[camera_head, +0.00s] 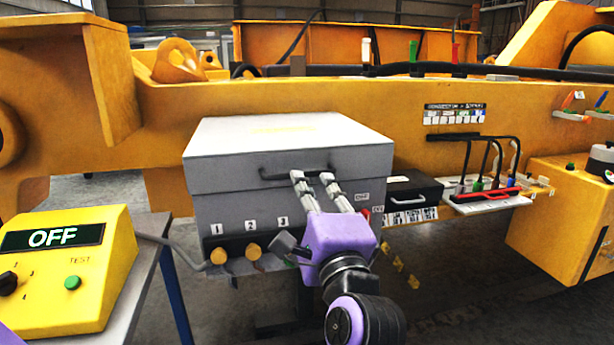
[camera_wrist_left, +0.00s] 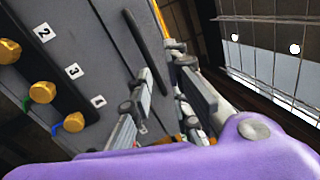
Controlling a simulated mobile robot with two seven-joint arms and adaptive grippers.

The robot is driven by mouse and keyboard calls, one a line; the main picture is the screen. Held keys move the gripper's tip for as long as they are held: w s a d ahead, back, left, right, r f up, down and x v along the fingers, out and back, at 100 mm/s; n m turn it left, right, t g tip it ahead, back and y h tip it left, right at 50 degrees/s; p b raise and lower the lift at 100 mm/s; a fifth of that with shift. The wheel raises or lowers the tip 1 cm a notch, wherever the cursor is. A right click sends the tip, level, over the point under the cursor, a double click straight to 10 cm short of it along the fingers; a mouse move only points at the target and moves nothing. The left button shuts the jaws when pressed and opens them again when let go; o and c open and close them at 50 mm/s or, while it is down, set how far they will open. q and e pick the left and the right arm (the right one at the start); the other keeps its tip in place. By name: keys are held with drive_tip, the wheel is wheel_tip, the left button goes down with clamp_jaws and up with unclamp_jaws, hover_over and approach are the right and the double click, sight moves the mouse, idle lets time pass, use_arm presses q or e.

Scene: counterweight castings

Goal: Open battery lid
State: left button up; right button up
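The battery box is a grey metal case with a closed lid (camera_head: 285,135) and a dark bar handle (camera_head: 275,175) on the lid's front. The handle also shows in the left wrist view (camera_wrist_left: 141,40). My left gripper (camera_head: 312,176), purple with grey fingers, is in front of the box with its fingertips at the handle's right part. The two fingers are apart in both views, and it also shows in the left wrist view (camera_wrist_left: 164,73). I cannot tell whether the fingertips touch the handle. My right gripper is not in view.
Yellow knobs (camera_head: 253,252) line the box's lower front below numbered labels. A yellow test unit reading OFF (camera_head: 65,270) stands on a table at left. A black case (camera_head: 413,192) and a tray with plugs (camera_head: 490,203) are right of the box. A yellow beam runs behind.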

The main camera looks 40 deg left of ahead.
use_arm(q)
drive_tip(key=w+a, duration=0.1)
drive_tip(key=a, duration=0.1)
drive_tip(key=w+a+n+p, duration=0.1)
drive_tip(key=w+a, duration=0.1)
drive_tip(key=w+a+n, duration=0.1)
drive_tip(key=a, duration=0.1)
drive_tip(key=shift+w+r+g+p, duration=0.15)
drive_tip(key=shift+w+g+p, duration=0.1)
drive_tip(key=shift+g+p, duration=0.1)
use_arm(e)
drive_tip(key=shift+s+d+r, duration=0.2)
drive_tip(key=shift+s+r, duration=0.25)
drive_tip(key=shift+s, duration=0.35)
use_arm(q)
drive_tip(key=shift+c, duration=0.2)
clamp_jaws()
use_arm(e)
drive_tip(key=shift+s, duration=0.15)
